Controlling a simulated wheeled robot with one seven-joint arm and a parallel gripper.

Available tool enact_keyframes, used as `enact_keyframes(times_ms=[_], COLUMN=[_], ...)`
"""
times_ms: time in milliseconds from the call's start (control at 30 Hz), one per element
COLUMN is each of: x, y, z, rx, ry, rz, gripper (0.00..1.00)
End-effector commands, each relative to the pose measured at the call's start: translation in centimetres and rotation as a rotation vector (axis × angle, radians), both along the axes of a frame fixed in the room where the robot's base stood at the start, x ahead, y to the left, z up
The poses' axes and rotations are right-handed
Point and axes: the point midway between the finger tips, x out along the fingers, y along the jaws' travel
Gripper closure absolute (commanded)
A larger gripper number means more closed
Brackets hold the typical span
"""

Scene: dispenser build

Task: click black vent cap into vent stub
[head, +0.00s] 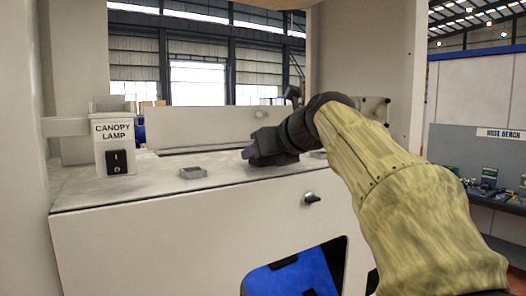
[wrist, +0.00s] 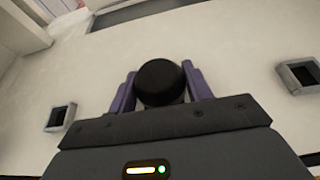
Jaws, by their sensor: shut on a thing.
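The black vent cap (wrist: 160,83) is round and sits between the two purple fingers of my gripper (wrist: 160,72) in the wrist view. The gripper is shut on its sides. In the head view my gripper (head: 262,158) is low over the pale top of the cabinet, and the cap is hidden there. I cannot make out the vent stub in either view. Whether the cap touches anything beneath it cannot be told.
Square grey sockets stand on the cabinet top, one left of my gripper (head: 193,172) and one right (head: 318,154). A CANOPY LAMP switch box (head: 114,145) stands at the left. A black knob (head: 313,199) sticks out of the front panel. A raised panel (head: 215,124) stands behind.

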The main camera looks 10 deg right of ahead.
Motion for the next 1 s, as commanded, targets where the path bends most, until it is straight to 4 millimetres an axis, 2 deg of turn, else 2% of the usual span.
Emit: enact_keyframes(times_ms=[367, 400, 500, 700, 800, 1000], x=[0.00, 0.00, -0.01, 0.00, 0.00, 0.00], y=[0.01, 0.01, 0.01, 0.01, 0.01, 0.01], z=[0.03, 0.03, 0.04, 0.03, 0.02, 0.02], rx=[0.000, 0.000, 0.000, 0.000, 0.000, 0.000], ry=[-0.001, -0.001, -0.001, -0.001, -0.001, -0.001], rz=[0.000, 0.000, 0.000, 0.000, 0.000, 0.000], gripper=[0.78, 0.43, 0.25, 0.25, 0.05, 0.03])
